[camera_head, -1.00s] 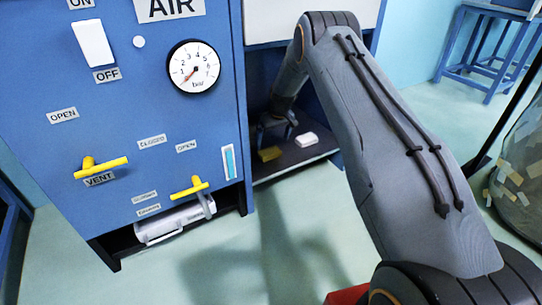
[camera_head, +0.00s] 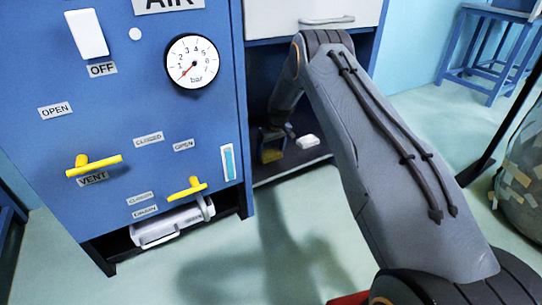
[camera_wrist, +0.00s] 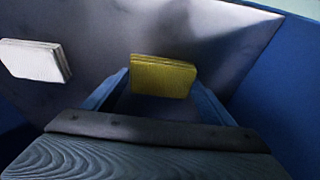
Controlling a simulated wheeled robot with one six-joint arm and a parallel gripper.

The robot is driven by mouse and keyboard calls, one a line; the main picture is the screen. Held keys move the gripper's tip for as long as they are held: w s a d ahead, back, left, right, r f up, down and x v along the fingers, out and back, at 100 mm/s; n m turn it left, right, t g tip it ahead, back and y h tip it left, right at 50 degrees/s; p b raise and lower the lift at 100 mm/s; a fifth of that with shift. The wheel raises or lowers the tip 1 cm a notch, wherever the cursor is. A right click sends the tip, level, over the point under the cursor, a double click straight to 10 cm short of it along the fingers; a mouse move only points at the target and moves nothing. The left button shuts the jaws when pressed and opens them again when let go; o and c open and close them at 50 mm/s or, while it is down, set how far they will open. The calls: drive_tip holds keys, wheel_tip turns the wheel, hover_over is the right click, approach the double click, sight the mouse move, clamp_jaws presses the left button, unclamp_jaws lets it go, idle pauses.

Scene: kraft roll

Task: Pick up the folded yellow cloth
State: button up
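The folded yellow cloth (camera_wrist: 163,77) lies on the dark shelf (camera_wrist: 100,55) in the wrist view, straight ahead of my gripper (camera_wrist: 162,80). The two blue fingers are spread, one at each side of the cloth, with their tips near its left and right edges. I cannot tell whether they touch it. In the head view the yellow cloth (camera_head: 271,155) is partly hidden by my gripper (camera_head: 272,141), which reaches low into the open bay of the blue cabinet.
A folded white cloth (camera_wrist: 36,60) lies to the left in the wrist view; it also shows in the head view (camera_head: 308,142). A blue wall (camera_wrist: 275,90) stands close on the right. A closed white drawer (camera_head: 300,18) is above the bay. The blue air panel (camera_head: 140,110) stands at left.

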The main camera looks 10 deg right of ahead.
sight(271, 153)
drive_tip(key=c, duration=0.3)
drive_tip(key=shift+r, duration=0.1)
wheel_tip(271, 153, up, 10)
drive_tip(key=p, duration=0.4)
